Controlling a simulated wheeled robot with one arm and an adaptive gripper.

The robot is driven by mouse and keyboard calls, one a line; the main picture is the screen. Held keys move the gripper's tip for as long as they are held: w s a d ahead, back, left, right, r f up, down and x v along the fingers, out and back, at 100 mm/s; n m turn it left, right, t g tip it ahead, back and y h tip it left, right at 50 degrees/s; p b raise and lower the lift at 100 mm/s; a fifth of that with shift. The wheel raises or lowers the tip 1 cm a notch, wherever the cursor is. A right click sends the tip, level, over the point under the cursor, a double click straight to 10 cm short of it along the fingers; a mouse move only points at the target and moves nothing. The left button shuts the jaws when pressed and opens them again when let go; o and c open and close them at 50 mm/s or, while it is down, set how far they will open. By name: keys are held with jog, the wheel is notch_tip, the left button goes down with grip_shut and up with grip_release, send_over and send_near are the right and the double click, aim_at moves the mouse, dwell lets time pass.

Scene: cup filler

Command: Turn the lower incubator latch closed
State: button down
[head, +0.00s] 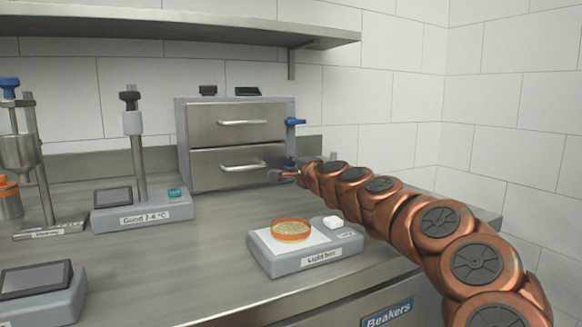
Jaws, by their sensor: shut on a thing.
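The incubator (184,140) is a grey metal box with two stacked drawers at the back of the bench. Its upper drawer (235,124) and lower drawer (236,169) both have bar handles and look closed. A blue upper latch (295,122) sticks out at the right edge beside the upper drawer. The blue lower latch (290,162) is at the right edge beside the lower drawer, mostly hidden by my gripper. My gripper (285,174) is small in view at the incubator's lower right edge, shut on the lower latch. The latch's exact angle is too hidden to tell.
A light box (289,262) with an orange-rimmed dish (291,230) stands in front of the incubator, left of my arm. A stand with a grey base (142,212) is to the left. A metal shelf (180,28) runs overhead. A tiled wall is at right.

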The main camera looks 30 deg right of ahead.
jog(key=shift+a+f, duration=0.1)
dwell(0.3)
jog(key=c, duration=1.2)
grip_release()
jog(key=shift+s+a, duration=0.15)
jog(key=shift+s, duration=1.85)
jog(key=shift+s+a, duration=0.2)
jog(key=shift+s, duration=1.8)
jog(key=shift+s+a, duration=0.15)
jog(key=shift+s, duration=1.85)
